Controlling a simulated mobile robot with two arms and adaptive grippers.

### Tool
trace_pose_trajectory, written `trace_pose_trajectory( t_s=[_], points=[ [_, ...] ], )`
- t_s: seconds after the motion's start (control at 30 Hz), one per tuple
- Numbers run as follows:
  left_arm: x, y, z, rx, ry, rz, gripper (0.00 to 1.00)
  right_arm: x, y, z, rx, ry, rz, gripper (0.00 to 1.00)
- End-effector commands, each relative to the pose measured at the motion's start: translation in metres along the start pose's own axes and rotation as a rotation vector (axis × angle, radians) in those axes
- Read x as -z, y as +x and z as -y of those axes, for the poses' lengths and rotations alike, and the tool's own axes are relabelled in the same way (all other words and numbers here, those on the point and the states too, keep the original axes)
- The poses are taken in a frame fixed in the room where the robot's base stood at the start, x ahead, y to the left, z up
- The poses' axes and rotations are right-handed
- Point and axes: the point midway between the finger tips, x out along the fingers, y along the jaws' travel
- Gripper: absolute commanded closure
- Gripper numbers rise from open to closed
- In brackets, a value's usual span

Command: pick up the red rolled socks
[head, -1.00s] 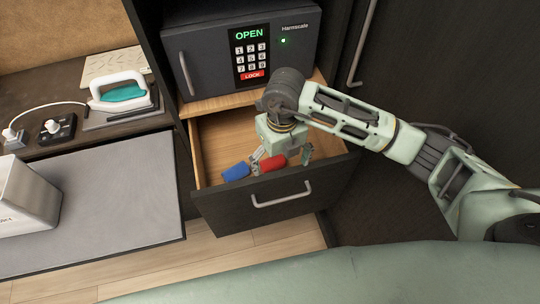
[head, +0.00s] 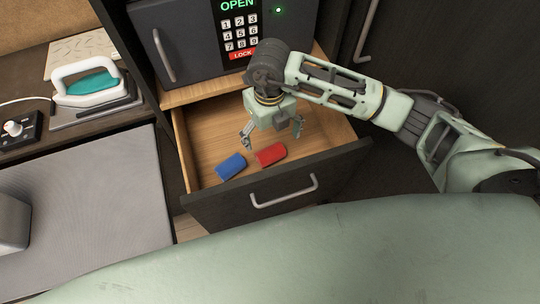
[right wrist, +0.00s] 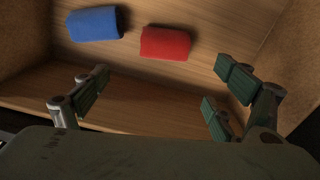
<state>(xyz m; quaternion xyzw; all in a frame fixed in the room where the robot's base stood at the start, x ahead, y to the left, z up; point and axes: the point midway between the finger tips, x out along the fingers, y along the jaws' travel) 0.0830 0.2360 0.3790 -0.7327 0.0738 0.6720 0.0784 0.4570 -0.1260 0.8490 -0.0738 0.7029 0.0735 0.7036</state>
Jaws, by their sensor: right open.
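The red rolled socks (head: 270,154) lie on the floor of the open drawer (head: 205,140), near its front wall. They also show in the right wrist view (right wrist: 165,43), beyond the fingertips and between the two sides of the jaws. My right gripper (head: 272,134) is open and empty above the drawer, behind the red socks in the head view. In the right wrist view the fingers (right wrist: 155,92) are spread wide and apart from the socks. My left gripper is not in view.
A blue roll (head: 230,166) lies just left of the red socks, also seen in the right wrist view (right wrist: 95,23). The drawer walls stand close around. A safe (head: 190,40) stands above the drawer; an iron (head: 90,83) sits at left.

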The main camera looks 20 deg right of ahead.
Motion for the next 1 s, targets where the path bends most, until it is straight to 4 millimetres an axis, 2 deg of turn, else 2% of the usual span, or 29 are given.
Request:
trace_pose_trajectory(
  t_s=[0.03, 0.1, 0.3, 0.47, 0.67, 0.9, 1.0],
  points=[
    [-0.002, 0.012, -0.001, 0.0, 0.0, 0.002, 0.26, 0.0, 0.012, 0.0, 0.0, 0.0, 0.0, 0.12],
    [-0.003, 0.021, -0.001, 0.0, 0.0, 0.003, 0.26, 0.0, 0.021, 0.0, 0.0, 0.0, 0.0, 0.12],
    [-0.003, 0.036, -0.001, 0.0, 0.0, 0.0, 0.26, 0.0, 0.036, 0.0, 0.0, 0.0, 0.0, 0.12],
    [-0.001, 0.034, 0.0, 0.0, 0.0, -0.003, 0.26, 0.0, 0.045, 0.0, -0.001, 0.002, -0.002, 0.12],
    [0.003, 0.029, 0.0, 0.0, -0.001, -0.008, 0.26, 0.002, 0.066, 0.002, 0.0, 0.001, -0.002, 0.12],
    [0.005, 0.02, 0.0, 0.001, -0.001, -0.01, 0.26, 0.005, 0.102, 0.007, 0.0, 0.001, -0.003, 0.12],
    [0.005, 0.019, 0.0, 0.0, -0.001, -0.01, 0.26, 0.005, 0.111, 0.007, -0.001, 0.0, -0.002, 0.12]
  ],
)
